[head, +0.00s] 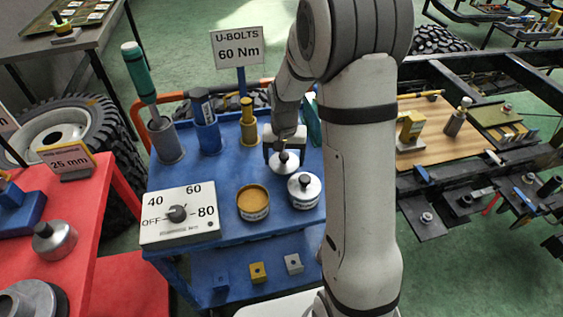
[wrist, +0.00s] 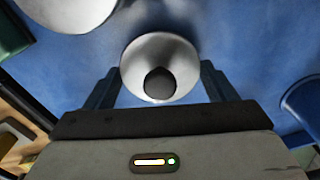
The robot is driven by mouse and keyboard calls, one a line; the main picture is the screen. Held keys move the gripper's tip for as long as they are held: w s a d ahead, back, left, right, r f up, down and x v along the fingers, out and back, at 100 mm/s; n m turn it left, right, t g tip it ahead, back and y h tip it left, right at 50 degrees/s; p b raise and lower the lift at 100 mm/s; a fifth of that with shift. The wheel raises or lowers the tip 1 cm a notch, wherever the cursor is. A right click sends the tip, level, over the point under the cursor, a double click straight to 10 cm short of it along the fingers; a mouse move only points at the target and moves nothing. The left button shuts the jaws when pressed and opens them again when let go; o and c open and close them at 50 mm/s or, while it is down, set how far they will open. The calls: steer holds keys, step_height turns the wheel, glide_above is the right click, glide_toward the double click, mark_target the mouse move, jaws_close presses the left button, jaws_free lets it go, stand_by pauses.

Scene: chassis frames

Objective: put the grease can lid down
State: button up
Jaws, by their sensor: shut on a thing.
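A silver lid with a black knob (head: 284,164) is in my gripper (head: 284,152), over the blue cart top behind the cans. In the wrist view the lid (wrist: 158,52) sits between the two fingers of my gripper (wrist: 158,75), its dark knob towards me. I cannot tell whether the lid touches the cart top. An open grease can (head: 253,204) with brown grease stands at the cart's front, to the left of and nearer than the lid. Beside it stands a second can with a silver lid and black knob (head: 304,187).
The blue cart (head: 180,180) also holds a dial box (head: 180,213), a grey cup with a green-handled tool (head: 164,140), a blue cylinder (head: 207,135) and a yellow one (head: 248,130). Some bare blue surface lies left of the lid. A red table (head: 85,200) stands left.

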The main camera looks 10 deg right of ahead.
mark_target(284, 155)
steer(key=shift+f, duration=0.9)
steer(key=shift+f, duration=0.1)
steer(key=o, duration=1)
step_height(284, 155, up, 12)
steer(key=shift+p, duration=0.3)
steer(key=s+r+n+t, duration=0.1)
steer(key=s+r, duration=0.2)
steer(key=s, duration=0.7)
steer(key=s+r+n+t, duration=0.1)
steer(key=s+r+n, duration=0.1)
steer(key=s, duration=0.9)
steer(key=shift+a+r+n, duration=0.3)
steer(key=shift+a+r, duration=0.05)
steer(key=shift+r, duration=0.05)
